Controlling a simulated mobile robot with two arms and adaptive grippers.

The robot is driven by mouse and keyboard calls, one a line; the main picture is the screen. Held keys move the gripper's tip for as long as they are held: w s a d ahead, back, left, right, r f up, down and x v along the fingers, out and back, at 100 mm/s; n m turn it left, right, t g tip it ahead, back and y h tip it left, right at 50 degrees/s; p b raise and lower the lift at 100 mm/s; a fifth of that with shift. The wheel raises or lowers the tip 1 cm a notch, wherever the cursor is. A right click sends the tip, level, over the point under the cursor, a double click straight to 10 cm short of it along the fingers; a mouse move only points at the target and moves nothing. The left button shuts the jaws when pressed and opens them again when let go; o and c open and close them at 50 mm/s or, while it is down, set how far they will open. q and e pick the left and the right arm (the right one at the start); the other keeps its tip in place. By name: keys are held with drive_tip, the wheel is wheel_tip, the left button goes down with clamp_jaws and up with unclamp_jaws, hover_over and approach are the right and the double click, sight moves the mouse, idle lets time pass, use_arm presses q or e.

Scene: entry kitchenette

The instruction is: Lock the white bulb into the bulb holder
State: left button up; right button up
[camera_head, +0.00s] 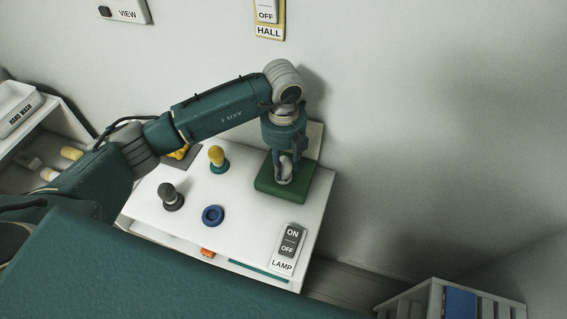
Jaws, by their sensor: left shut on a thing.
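My left gripper (284,168) points down over the green block (298,190) at the back right of the white table. It is shut on the white bulb (284,177), which shows between its fingers just above or on the green block; I cannot tell whether the bulb touches it. A blue ring (213,215) lies empty on the table to the front left. A yellow bulb (216,154) stands upright in a teal base (219,167). A dark grey bulb-like piece (168,192) stands at the left. No label shows which piece is the bulb holder. My right gripper is out of view.
A lamp switch plate (289,247) lies at the front right of the white table (245,222). A hall switch (268,14) is on the wall behind. An open shelf with a hand wash box (18,110) is at the left, and a white crate (425,300) at the lower right.

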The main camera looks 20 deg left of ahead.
use_arm(q)
drive_tip(key=shift+f, duration=0.1)
drive_tip(key=o, duration=0.4)
drive_tip(key=shift+s, duration=0.1)
clamp_jaws()
drive_tip(key=m, duration=0.6)
drive_tip(key=o, duration=0.8)
unclamp_jaws()
drive_tip(key=shift+m, duration=0.4)
wheel_tip(320, 180, up, 12)
